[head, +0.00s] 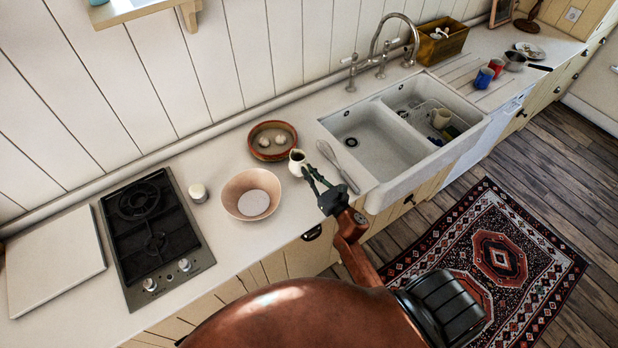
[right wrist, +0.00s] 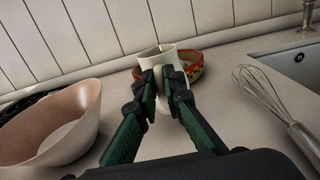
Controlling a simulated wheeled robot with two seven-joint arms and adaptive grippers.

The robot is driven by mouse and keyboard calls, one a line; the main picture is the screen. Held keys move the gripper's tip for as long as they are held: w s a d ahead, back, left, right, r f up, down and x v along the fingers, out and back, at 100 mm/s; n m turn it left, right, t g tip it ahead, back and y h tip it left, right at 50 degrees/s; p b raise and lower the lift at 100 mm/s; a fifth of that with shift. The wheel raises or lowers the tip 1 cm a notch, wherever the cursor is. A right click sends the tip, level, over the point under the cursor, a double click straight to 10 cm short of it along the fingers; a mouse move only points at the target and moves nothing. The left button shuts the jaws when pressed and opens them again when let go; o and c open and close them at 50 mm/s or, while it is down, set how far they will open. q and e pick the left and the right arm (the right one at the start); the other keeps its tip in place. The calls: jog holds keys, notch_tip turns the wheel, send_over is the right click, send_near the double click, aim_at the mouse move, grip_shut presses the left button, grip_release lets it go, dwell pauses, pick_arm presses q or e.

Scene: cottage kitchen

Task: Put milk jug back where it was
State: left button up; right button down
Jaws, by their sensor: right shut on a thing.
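The milk jug (head: 298,163) is a small cream jug above or on the worktop, between the pink bowl and the whisk. In the right wrist view the jug (right wrist: 158,62) looks upright, with the gripper's fingers in front of it. My right gripper (head: 312,177) is shut on the jug, and its fingers close near the jug's handle in the right wrist view (right wrist: 161,82). I cannot tell whether the jug's base touches the worktop. My left gripper is not in view.
A pink bowl (head: 251,194) stands left of the jug. A patterned dish (head: 273,141) with garlic-like bulbs sits behind it. A whisk (head: 337,166) lies to the right, beside the double sink (head: 370,140). A gas hob (head: 152,233) is further left. Bare worktop lies between these things.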

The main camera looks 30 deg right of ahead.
notch_tip(320, 180, down, 3)
jog(key=shift+r, duration=0.1)
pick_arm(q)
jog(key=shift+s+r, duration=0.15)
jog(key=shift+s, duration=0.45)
pick_arm(e)
jog(key=c, duration=2)
grip_release()
jog(key=shift+c, duration=0.2)
jog(key=shift+s, duration=0.2)
jog(key=s, duration=0.3)
jog(key=s+b, duration=0.1)
jog(key=s, duration=0.3)
jog(key=s+d, duration=0.1)
jog(key=s, duration=0.2)
jog(key=shift+s+f+b, duration=0.2)
jog(key=shift+b, duration=0.2)
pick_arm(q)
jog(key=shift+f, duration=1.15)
pick_arm(e)
jog(key=shift+s+r, duration=0.1)
jog(key=shift+s, duration=0.5)
